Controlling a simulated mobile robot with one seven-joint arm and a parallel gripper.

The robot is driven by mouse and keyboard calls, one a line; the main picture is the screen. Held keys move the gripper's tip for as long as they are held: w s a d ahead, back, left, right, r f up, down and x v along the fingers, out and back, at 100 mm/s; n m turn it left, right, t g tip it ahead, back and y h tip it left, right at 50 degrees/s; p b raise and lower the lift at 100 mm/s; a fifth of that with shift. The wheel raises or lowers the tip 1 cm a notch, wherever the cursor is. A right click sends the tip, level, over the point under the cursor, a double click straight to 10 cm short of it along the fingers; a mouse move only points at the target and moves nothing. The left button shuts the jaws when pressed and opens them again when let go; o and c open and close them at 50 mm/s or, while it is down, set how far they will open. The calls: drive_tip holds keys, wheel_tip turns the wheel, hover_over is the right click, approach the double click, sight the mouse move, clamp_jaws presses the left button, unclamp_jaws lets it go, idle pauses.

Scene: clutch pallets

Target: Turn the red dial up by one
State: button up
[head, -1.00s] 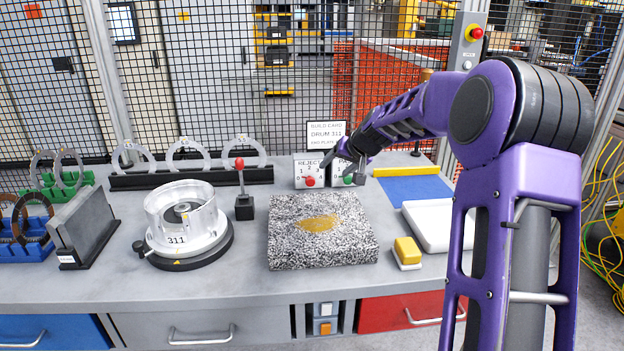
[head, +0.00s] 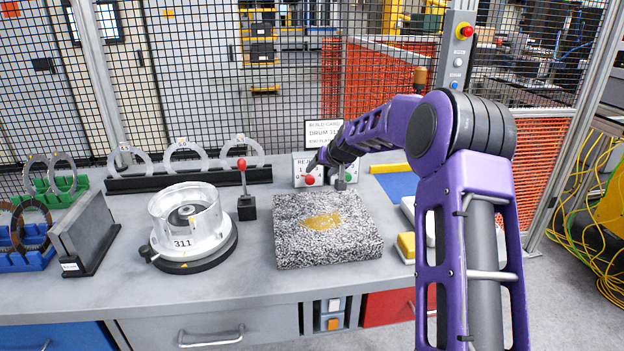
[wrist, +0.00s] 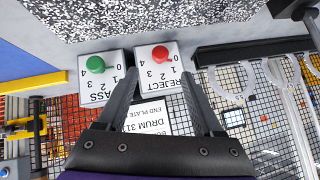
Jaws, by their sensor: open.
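The red dial (head: 309,181) is on a white box marked REJECT at the back of the bench. In the wrist view, turned upside down, the red dial (wrist: 160,53) shows with numbers 0 to 4 around it; which one it points at I cannot tell. My gripper (wrist: 158,75) is open, its fingers spread on either side of the REJECT box face, with the dial between and just beyond the tips. It shows no contact with the dial. In the head view my gripper (head: 325,175) partly covers the REJECT lettering.
A green dial (wrist: 95,64) on a PASS box stands close beside the red one. A build card (wrist: 147,120) is behind them. A speckled block (head: 328,240) lies in front. A red-knobbed lever (head: 245,190) and a drum marked 311 (head: 190,215) stand left.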

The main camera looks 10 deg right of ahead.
sight(311, 180)
drive_tip(key=x, duration=0.9)
drive_tip(key=shift+w+a+f, duration=0.1)
drive_tip(key=shift+w+f, duration=0.05)
clamp_jaws()
